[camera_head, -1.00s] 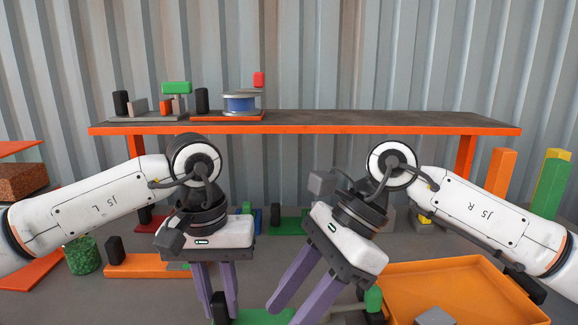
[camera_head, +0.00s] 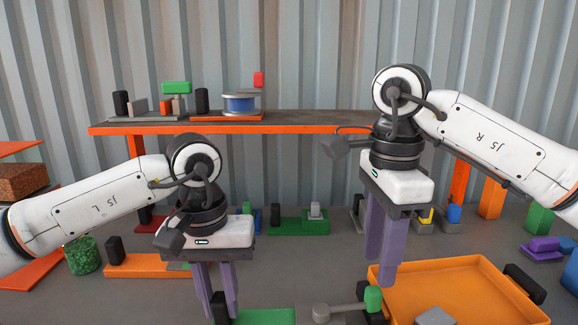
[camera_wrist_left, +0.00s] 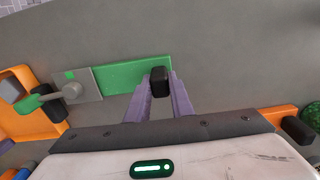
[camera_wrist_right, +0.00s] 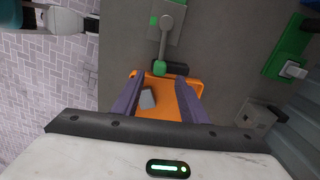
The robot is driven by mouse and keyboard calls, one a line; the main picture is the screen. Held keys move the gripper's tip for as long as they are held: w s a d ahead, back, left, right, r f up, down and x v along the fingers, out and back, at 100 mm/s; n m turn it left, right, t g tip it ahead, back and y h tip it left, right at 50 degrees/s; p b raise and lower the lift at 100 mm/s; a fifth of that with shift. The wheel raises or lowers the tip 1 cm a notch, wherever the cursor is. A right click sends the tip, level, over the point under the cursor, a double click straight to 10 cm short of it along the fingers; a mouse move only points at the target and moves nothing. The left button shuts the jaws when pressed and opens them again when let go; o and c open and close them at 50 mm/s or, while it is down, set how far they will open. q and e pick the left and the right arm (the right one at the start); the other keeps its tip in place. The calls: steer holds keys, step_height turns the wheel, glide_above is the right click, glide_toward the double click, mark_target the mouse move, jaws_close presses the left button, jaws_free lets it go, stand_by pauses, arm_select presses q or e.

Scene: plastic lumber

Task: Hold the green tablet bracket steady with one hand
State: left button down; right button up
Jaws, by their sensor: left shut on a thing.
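The green tablet bracket (camera_head: 265,316) lies at the bottom edge of the head view, partly cut off. It has a flat green plate and a black upright block (camera_head: 220,308) at its left end. In the left wrist view the green plate (camera_wrist_left: 125,77) runs left from the black block (camera_wrist_left: 159,83). My left gripper (camera_head: 220,312) points down and is shut on this black block, one purple finger on each side. My right gripper (camera_head: 379,275) is open and empty, pointing down above the left side of the orange tray.
A grey lever with a green knob (camera_head: 373,298) lies beside the bracket. The orange tray (camera_head: 480,272), holding a grey block (camera_head: 436,316), stands to the right. Behind are a green board (camera_head: 298,226) and an orange-edged shelf (camera_head: 330,129).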

mark_target(375, 289)
steer(key=shift+f, duration=3.55)
jaws_close()
